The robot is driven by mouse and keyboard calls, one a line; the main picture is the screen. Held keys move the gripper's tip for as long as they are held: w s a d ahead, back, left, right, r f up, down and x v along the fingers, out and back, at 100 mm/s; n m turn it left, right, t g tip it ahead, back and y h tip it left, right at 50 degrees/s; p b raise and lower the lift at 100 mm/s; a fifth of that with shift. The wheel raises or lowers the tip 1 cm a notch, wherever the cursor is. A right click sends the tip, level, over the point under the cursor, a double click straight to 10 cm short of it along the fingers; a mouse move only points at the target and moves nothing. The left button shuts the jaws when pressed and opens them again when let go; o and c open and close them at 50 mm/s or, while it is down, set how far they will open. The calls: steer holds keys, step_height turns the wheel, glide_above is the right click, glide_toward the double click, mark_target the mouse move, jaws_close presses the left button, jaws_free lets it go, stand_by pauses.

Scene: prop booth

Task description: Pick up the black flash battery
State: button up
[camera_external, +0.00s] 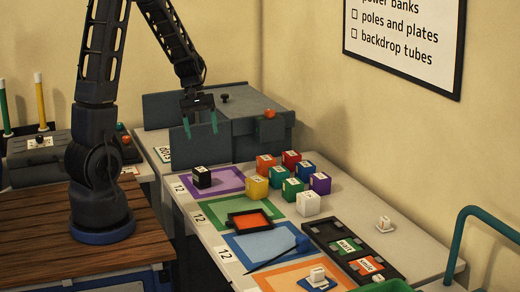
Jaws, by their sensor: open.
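A small black block with a white label, which looks like the black flash battery (202,177), stands upright on the purple-bordered mat (233,189). My gripper (200,124) points down with its two teal fingertips spread apart and nothing between them. It hangs above and a little behind the black battery in the picture, in front of the grey case. The gap between fingertips and battery is clear, but the exact depth is hard to tell.
A grey case (262,100) with upright panels stands behind. A black tray (256,219) lies on the green-bordered mat, and a dark compartment tray (325,232) lies further right.

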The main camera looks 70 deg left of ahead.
mark_target(201, 169)
steer(key=a+f+n, duration=0.1)
steer(key=f, duration=0.3)
steer(key=a+f+n, duration=0.1)
steer(key=f, duration=0.3)
steer(key=a+f+n, duration=0.1)
steer(key=f, duration=0.3)
steer(key=shift+s+a+f+h, duration=0.1)
steer(key=shift+s+f+h, duration=0.05)
steer(key=shift+s+h, duration=0.25)
steer(key=shift+x, duration=2.95)
steer(key=shift+w, duration=0.15)
steer(key=c, duration=1.3)
